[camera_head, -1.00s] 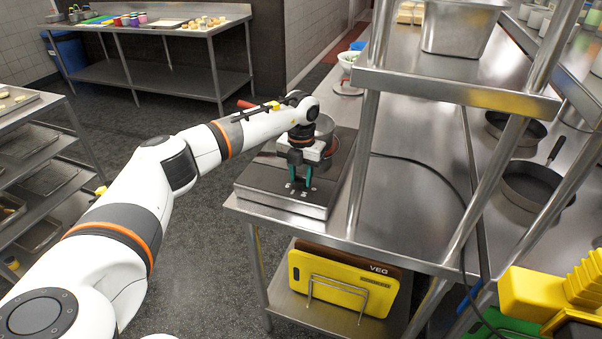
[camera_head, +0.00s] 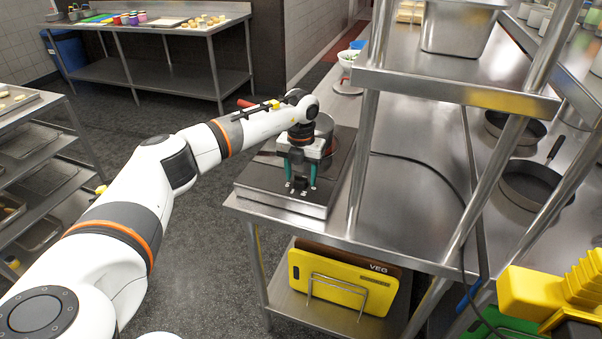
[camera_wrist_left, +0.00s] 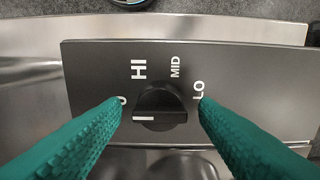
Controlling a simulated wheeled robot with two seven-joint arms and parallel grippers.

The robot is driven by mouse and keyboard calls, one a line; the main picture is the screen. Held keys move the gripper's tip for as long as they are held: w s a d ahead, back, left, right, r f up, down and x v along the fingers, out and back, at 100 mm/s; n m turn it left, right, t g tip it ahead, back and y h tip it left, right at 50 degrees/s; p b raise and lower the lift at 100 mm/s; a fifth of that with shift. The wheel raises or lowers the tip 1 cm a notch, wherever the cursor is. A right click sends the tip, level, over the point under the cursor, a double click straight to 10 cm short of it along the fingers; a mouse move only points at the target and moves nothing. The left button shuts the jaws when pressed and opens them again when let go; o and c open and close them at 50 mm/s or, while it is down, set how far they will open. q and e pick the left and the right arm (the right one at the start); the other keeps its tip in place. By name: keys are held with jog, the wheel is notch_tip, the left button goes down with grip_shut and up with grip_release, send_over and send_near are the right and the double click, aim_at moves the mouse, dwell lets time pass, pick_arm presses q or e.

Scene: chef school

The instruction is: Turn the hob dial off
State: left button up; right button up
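The hob (camera_head: 262,184) is a dark-topped box at the near left corner of the steel counter, with a pot (camera_head: 326,126) on it, partly hidden by my arm. In the left wrist view its black dial (camera_wrist_left: 160,106) sits among the labels HI, MID and LO. A further label at the left is mostly hidden by a finger. The dial's white mark points left, toward that hidden label's side. My left gripper (camera_head: 300,177) is open, its teal fingers on either side of the dial, with gaps visible. It also shows in the left wrist view (camera_wrist_left: 160,102). My right gripper is out of view.
A steel shelf post (camera_head: 362,160) rises just right of the hob. A dark cable (camera_head: 430,167) runs over the counter. Black pans (camera_head: 535,185) are at the right. The floor left of the hob is clear.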

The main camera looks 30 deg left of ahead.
aim_at(301, 176)
pick_arm(q)
notch_tip(301, 176, up, 12)
jog(key=b, duration=0.2)
jog(key=shift+b, duration=0.4)
dwell(0.5)
